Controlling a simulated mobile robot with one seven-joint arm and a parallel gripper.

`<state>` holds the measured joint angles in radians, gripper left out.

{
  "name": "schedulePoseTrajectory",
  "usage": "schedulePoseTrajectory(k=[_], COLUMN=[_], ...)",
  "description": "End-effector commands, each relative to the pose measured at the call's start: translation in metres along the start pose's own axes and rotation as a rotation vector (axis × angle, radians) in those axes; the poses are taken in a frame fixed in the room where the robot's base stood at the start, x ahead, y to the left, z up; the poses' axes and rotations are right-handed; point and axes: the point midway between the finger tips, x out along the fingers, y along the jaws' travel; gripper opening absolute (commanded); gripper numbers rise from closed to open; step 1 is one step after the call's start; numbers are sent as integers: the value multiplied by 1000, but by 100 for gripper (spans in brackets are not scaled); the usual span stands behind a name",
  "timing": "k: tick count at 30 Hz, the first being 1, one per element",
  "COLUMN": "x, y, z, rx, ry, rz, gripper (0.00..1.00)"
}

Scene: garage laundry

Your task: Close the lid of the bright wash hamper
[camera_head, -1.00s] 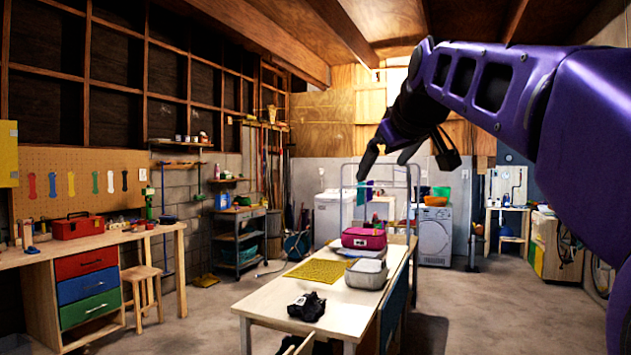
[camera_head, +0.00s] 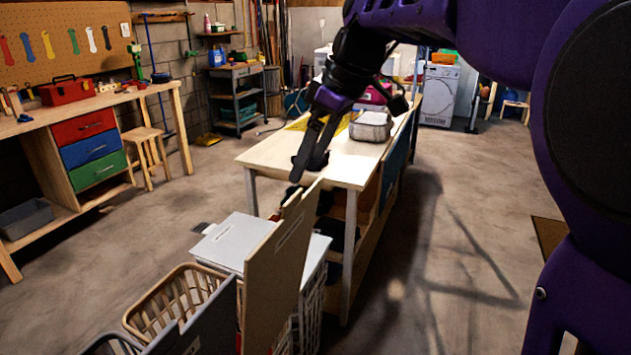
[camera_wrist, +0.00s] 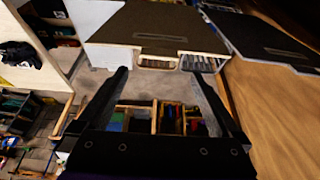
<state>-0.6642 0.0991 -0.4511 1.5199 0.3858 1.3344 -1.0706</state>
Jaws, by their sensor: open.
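My gripper (camera_head: 308,166) is open and empty, pointing down just above the upright lid's top edge; contact cannot be told. The wrist view shows my gripper's spread fingers (camera_wrist: 158,75) below a lid panel (camera_wrist: 155,28) with a slot. A darker panel (camera_wrist: 268,38) is at right.
A wicker basket (camera_head: 180,300) stands left of the hampers. A long table (camera_head: 255,157) stands behind them with a grey container (camera_head: 371,126) on it. A workbench (camera_head: 100,104) and a wooden stool (camera_head: 146,155) are at left.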

Motion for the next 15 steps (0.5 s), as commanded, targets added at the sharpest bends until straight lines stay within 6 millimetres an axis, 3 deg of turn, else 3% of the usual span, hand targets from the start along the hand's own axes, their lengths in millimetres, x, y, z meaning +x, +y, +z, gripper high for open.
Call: schedulePoseTrajectory(k=[1, 6, 15], x=[14, 49, 82], y=[-1, 0, 0], z=[1, 1, 0], rx=[-1, -1, 0], ry=[-2, -2, -1], rz=[-4, -1, 0], gripper=[100, 100, 100])
